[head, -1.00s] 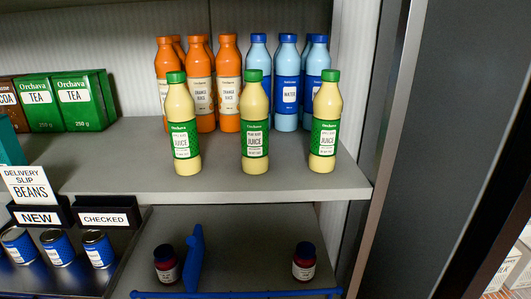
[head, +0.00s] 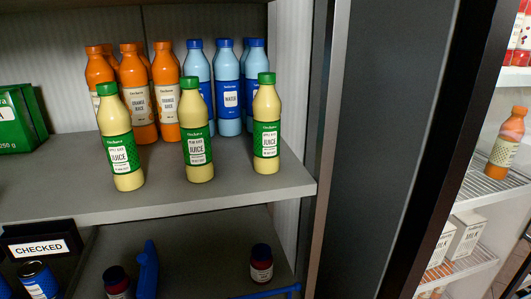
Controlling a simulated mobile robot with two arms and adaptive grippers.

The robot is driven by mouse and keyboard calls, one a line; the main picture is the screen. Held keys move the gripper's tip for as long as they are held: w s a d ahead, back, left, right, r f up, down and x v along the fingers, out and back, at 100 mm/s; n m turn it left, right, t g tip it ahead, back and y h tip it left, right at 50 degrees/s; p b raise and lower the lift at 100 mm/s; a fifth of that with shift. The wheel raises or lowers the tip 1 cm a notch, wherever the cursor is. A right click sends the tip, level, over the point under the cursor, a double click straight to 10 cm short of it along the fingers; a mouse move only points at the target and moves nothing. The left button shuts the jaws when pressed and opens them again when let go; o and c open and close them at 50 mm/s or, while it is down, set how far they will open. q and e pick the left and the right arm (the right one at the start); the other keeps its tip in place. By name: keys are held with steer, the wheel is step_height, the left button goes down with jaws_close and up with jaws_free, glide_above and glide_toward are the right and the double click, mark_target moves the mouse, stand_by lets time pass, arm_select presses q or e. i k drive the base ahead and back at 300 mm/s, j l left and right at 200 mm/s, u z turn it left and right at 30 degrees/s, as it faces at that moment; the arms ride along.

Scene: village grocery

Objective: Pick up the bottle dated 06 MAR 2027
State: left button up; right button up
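Three pale yellow juice bottles with green caps and green-and-white labels stand upright and apart at the front of the shelf: a left one (head: 120,143), a middle one (head: 196,137) and a right one (head: 266,129). Each label reads JUICE. The finer print, including any date, is too small to read, so I cannot tell which bottle is dated 06 MAR 2027. Neither of my grippers is in view.
Behind them stand orange juice bottles (head: 165,104) and blue water bottles (head: 228,94). The grey shelf (head: 230,193) has bare room at its front. A dark upright panel (head: 385,130) borders it. Below are dark jars (head: 261,263) and a CHECKED sign (head: 40,247).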

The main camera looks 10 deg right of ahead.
mark_target(114, 121)
steer(key=l+u, duration=0.35)
steer(key=l, duration=0.3)
steer(key=k+l+u, duration=0.1)
steer(key=l+u, duration=0.2)
steer(key=l, duration=0.3)
